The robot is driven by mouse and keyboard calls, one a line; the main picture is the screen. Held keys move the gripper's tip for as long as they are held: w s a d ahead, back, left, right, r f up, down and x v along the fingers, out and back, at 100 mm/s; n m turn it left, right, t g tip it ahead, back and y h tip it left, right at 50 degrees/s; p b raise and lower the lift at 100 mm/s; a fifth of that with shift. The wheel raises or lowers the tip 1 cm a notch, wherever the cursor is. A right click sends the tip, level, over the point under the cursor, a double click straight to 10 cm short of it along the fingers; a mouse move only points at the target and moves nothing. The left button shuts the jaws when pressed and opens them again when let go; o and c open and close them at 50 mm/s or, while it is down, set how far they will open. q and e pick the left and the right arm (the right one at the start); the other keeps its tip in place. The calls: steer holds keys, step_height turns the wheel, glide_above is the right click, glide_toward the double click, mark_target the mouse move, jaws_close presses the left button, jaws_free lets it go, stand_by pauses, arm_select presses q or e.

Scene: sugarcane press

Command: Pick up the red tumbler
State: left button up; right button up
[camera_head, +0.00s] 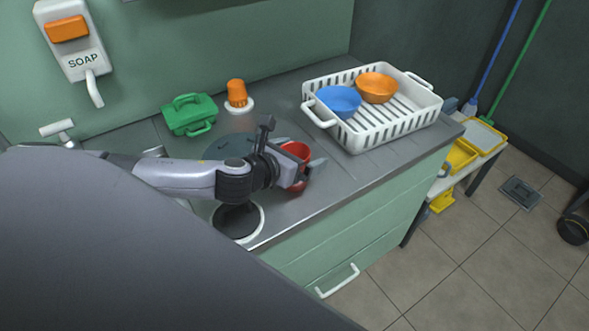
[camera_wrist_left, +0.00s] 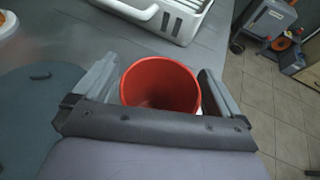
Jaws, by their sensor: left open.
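The red tumbler (camera_head: 296,152) stands on the grey counter, partly hidden behind my left gripper (camera_head: 303,172) in the head view. In the left wrist view the red tumbler (camera_wrist_left: 160,84) shows its open, empty mouth. My left gripper (camera_wrist_left: 160,92) is open, with one finger on each side of the tumbler. The right finger looks very close to the tumbler wall; I cannot tell whether it touches. The tumbler's lower part is hidden by the gripper body. My right gripper is in neither view.
A white dish rack (camera_head: 357,134) with a blue bowl (camera_head: 338,101) and an orange bowl (camera_head: 377,87) stands right of the tumbler. A green case (camera_head: 189,115) and an orange-topped item (camera_head: 237,94) stand behind my arm. The counter's front edge is close to the tumbler.

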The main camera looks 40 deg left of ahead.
arm_select(q)
steer(key=shift+w, duration=0.1)
steer(key=c, duration=1.1)
steer(key=shift+o, duration=0.2)
